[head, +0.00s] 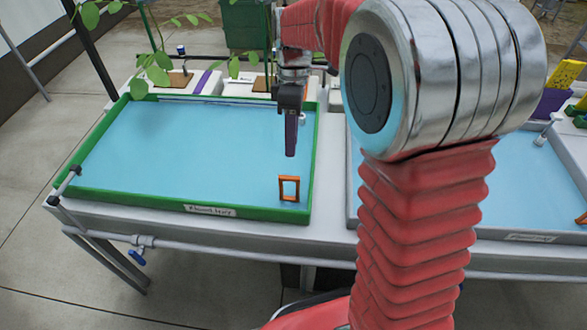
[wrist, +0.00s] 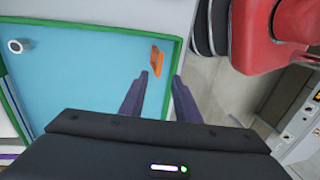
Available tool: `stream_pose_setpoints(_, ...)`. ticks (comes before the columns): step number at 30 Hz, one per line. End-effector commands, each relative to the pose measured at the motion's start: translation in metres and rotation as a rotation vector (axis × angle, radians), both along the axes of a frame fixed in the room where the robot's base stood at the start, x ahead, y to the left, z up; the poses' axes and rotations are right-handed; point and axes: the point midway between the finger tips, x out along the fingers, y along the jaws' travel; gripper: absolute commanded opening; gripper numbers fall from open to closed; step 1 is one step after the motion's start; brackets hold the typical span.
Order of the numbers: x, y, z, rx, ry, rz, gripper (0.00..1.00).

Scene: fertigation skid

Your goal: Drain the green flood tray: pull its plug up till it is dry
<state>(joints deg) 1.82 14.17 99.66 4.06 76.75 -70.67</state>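The green flood tray (head: 265,215) is on the left of the bench in the head view, with blue water across its floor. An orange plug handle (head: 289,188), a square loop, stands up from the water near the front right corner. My gripper (head: 291,152) points down over the tray, above and behind the handle. In the wrist view my gripper (wrist: 159,78) has its two dark fingers apart with nothing between them. The orange plug handle (wrist: 156,60) shows just beyond the fingertips, apart from them. The plug below the handle is hidden.
A grey-rimmed tray (head: 352,190) with water lies to the right, partly behind my arm. A pipe with a blue valve handle (head: 137,257) runs below the bench front. Leafy plants (head: 150,70) hang over the back left.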

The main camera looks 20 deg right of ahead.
Motion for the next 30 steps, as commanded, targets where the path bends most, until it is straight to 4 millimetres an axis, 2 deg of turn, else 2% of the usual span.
stream_pose_setpoints(12, -0.013, 0.005, -0.064, 0.0, 0.003, 0.0, 0.29)
stream_pose_setpoints(18, -0.016, 0.006, -0.087, 0.0, 0.001, -0.001, 0.29)
stream_pose_setpoints(30, -0.018, 0.007, -0.094, 0.0, 0.0, -0.001, 0.29)
